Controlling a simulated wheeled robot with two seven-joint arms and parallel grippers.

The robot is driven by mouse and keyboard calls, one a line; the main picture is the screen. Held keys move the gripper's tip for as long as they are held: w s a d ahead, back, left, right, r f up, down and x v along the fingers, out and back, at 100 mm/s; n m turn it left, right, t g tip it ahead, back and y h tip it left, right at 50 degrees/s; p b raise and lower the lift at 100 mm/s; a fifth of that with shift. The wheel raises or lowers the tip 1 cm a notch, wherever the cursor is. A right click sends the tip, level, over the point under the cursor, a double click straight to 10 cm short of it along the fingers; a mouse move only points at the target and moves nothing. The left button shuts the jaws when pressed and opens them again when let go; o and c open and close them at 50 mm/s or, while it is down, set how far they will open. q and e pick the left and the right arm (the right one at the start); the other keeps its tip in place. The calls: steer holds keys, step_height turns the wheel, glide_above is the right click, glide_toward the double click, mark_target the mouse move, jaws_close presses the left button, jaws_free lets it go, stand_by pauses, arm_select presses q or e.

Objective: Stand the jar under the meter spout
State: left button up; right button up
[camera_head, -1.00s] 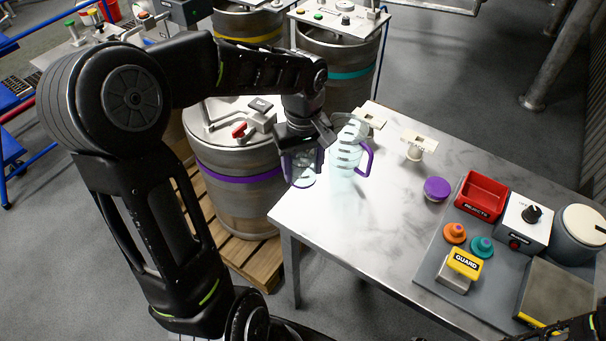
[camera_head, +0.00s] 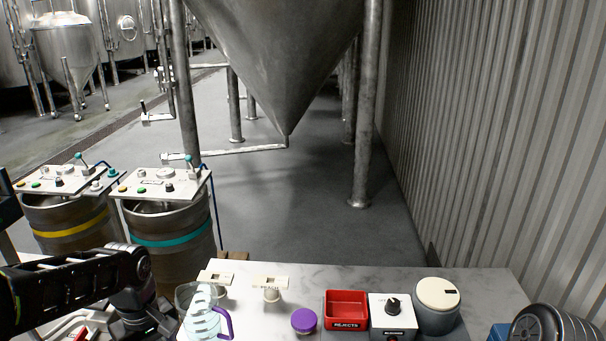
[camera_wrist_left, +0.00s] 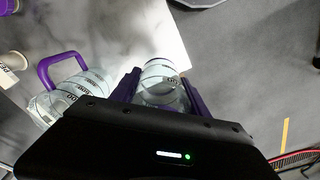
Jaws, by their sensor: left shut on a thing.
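In the left wrist view, a clear jar (camera_wrist_left: 163,80) with dark printing sits between the purple fingers of my left gripper (camera_wrist_left: 160,90), which is shut on it. In the head view, my left wrist comes in at the lower left and the fingers and held jar are not clearly visible. A clear measuring jug (camera_head: 201,312) with a purple handle stands on the table just right of my wrist; it also shows beside the gripper in the left wrist view (camera_wrist_left: 75,98). I cannot identify the meter spout. My right gripper is out of view.
The marbled table (camera_head: 480,285) holds two cream label stands, a purple knob (camera_head: 304,320), a red rejects tray (camera_head: 346,310), a white dial box (camera_head: 392,312) and a grey round canister (camera_head: 437,300). Kegs with yellow and teal bands (camera_head: 172,240) stand at the left with control panels on top.

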arm_select(q)
steer(key=shift+w+r+m, duration=0.8)
steer(key=shift+w+r, duration=0.05)
steer(key=shift+r, duration=0.2)
steer(key=w+d+r+m, duration=0.2)
steer(key=w+d, duration=0.1)
steer(key=d, duration=0.3)
steer(key=w+d+r+m, duration=0.2)
steer(key=w+d+m, duration=0.1)
steer(key=d, duration=0.3)
steer(key=shift+w+d, duration=0.3)
steer(key=shift+w, duration=0.3)
steer(key=shift+r, duration=0.1)
step_height(320, 180, down, 8)
steer(key=w+m, duration=0.2)
steer(key=m, duration=0.1)
steer(key=shift+w+m, duration=0.25)
steer(key=shift+m, duration=0.15)
